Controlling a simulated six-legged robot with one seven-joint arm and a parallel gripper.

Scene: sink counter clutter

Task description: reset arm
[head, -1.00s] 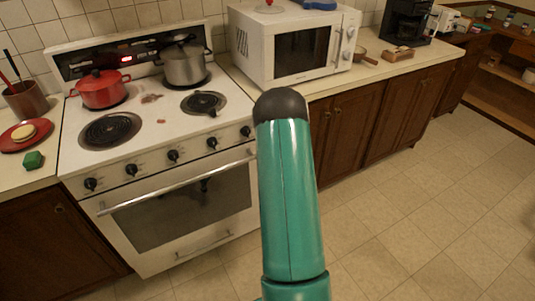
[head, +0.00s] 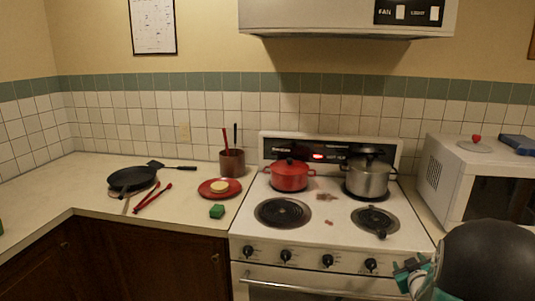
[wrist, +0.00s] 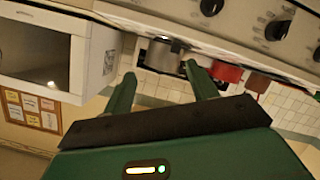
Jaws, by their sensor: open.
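My gripper (wrist: 160,85) shows in the wrist view with its two green fingers spread apart and nothing between them. The wrist view is turned over, with the stove knobs at the top. In the head view my arm is at the lower right, in front of the stove's right side and the microwave; the fingertips cannot be made out there.
The stove (head: 325,232) holds a red pot (head: 289,176) and a steel pot (head: 368,178). A microwave (head: 470,178) stands to its right. Left on the counter (head: 100,205) are a black pan (head: 132,179), red tongs (head: 152,197), a red plate (head: 207,191) and a green block (head: 216,211).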

